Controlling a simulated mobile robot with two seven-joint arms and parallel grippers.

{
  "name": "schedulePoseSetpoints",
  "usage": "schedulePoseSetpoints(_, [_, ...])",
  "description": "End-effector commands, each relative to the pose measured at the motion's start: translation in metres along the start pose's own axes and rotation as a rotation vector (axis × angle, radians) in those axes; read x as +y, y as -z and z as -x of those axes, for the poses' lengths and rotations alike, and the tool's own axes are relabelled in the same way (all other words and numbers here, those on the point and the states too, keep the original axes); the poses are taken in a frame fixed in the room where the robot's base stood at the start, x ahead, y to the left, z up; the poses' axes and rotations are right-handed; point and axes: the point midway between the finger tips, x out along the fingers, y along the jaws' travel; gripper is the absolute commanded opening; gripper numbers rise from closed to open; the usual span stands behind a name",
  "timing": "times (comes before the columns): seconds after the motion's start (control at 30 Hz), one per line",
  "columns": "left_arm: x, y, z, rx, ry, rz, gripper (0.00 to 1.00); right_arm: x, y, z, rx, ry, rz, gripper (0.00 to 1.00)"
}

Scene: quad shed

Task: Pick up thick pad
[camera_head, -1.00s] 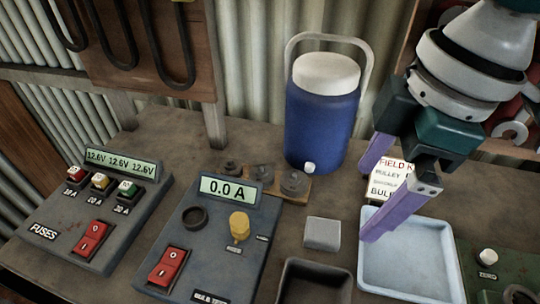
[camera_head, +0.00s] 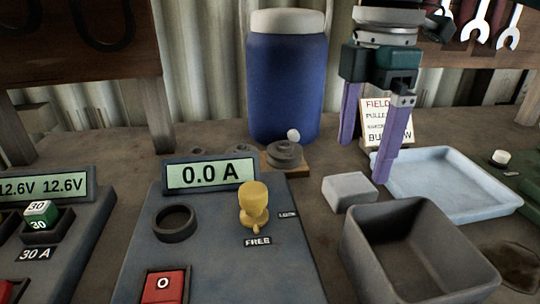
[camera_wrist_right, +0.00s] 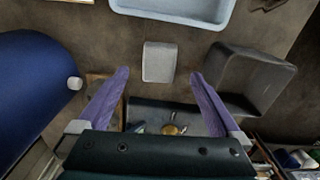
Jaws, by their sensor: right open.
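The thick pad appears to be the light grey block (camera_head: 349,190) lying on the bench between the test panel and the dark grey bin. In the right wrist view the block (camera_wrist_right: 159,62) sits centred just beyond my fingertips, with its long side running away from the wrist. My right gripper (camera_head: 364,160) points down, with its two purple fingers spread apart and nothing between them. The fingers appear above and behind the block in the head view. My right gripper (camera_wrist_right: 159,74) also shows open in the wrist view. My left gripper is not in view.
A dark open bin (camera_head: 413,213) stands close right of the block, and a pale blue tray (camera_head: 500,212) lies behind it. A blue drum (camera_head: 287,90), a small sign (camera_head: 399,125) and a panel reading 0.0 A (camera_head: 210,174) surround the spot. Little bench is bare.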

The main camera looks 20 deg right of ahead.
Motion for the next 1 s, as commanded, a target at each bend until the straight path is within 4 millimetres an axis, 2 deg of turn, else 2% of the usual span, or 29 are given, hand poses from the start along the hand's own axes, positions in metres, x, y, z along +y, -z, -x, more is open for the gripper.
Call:
schedulePoseSetpoints(0.3, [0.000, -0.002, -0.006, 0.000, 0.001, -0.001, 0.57, 0.000, 0.000, -0.046, -0.001, 0.003, 0.001, 1.00])
schedulePoseSetpoints(0.43, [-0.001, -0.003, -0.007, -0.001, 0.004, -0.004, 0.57, 0.001, 0.000, -0.054, -0.001, 0.000, 0.001, 1.00])
schedulePoseSetpoints(0.63, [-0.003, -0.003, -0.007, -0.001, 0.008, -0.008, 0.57, 0.001, 0.000, -0.054, -0.001, -0.001, 0.001, 1.00])
schedulePoseSetpoints(1.0, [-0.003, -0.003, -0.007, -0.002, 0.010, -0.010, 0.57, 0.001, 0.000, -0.054, -0.001, -0.001, 0.001, 0.58])
